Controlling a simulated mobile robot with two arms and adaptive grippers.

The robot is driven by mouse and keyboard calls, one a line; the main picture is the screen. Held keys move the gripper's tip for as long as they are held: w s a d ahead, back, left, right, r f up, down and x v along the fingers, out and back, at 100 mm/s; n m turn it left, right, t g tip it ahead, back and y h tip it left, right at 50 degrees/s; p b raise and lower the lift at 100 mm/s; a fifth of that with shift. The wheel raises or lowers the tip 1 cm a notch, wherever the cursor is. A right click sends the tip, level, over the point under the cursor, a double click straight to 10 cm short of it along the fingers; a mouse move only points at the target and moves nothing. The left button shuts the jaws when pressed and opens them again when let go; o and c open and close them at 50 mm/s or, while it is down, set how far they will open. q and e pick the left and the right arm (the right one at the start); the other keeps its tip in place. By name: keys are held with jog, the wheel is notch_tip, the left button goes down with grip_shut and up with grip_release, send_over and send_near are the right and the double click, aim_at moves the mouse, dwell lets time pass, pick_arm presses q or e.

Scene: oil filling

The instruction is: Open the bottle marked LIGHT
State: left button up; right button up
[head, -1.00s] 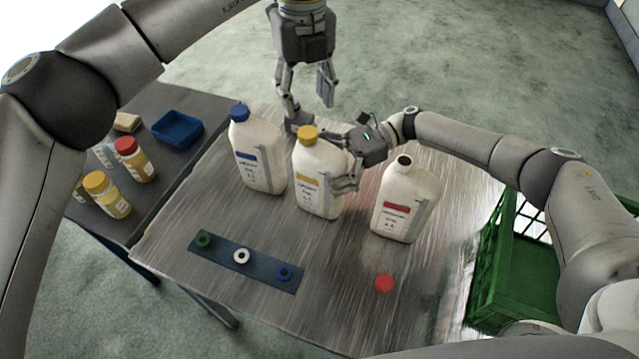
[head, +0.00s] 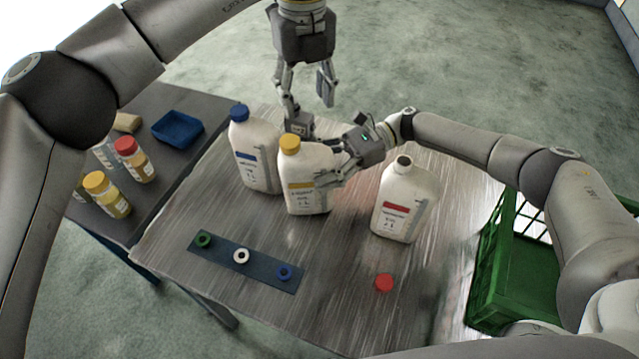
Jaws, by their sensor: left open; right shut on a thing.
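Three white bottles stand upright on the metal table: one with a blue cap and blue label (head: 256,160), one with a yellow cap and yellow label (head: 306,190), and one open at the top with a red label (head: 405,205). Their lettering is too small to read surely. My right gripper (head: 330,168) is shut on the yellow-capped bottle, at its upper right side. The yellow cap (head: 289,142) is on. My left gripper (head: 308,112) is open, points down and hangs behind and above the yellow-capped bottle, with nothing visible between its fingers.
A red cap (head: 384,283) lies on the metal table near the red-labelled bottle. A dark strip (head: 262,263) holds green, white and blue rings. A green crate (head: 495,265) stands at right. The left side table holds small jars (head: 107,195) and a blue tray (head: 178,128).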

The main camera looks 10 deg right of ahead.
aim_at(289, 141)
jog(key=shift+f, duration=0.1)
grip_shut()
jog(key=shift+s, duration=0.1)
jog(key=shift+f, duration=0.1)
pick_arm(q)
jog(key=m, duration=0.8)
jog(key=a+m, duration=0.1)
jog(key=m, duration=0.7)
jog(key=s+a+m, duration=0.1)
jog(key=m, duration=1)
jog(key=shift+a+m, duration=0.2)
jog(key=shift+m, duration=0.2)
jog(key=m, duration=0.5)
jog(key=shift+s+a, duration=0.2)
jog(key=shift+a, duration=0.05)
jog(key=m, duration=0.4)
jog(key=shift+s+a, duration=0.1)
jog(key=shift+a, duration=0.05)
jog(key=m, duration=0.3)
jog(key=shift+s+a, duration=0.1)
jog(key=shift+a, duration=0.05)
jog(key=m, duration=0.4)
jog(key=shift+s+a+m, duration=0.15)
jog(key=shift+a+m, duration=0.05)
jog(key=shift+m, duration=0.2)
jog(key=shift+f, duration=0.4)
jog(key=shift+d+f, duration=0.1)
jog(key=shift+f, duration=3.5)
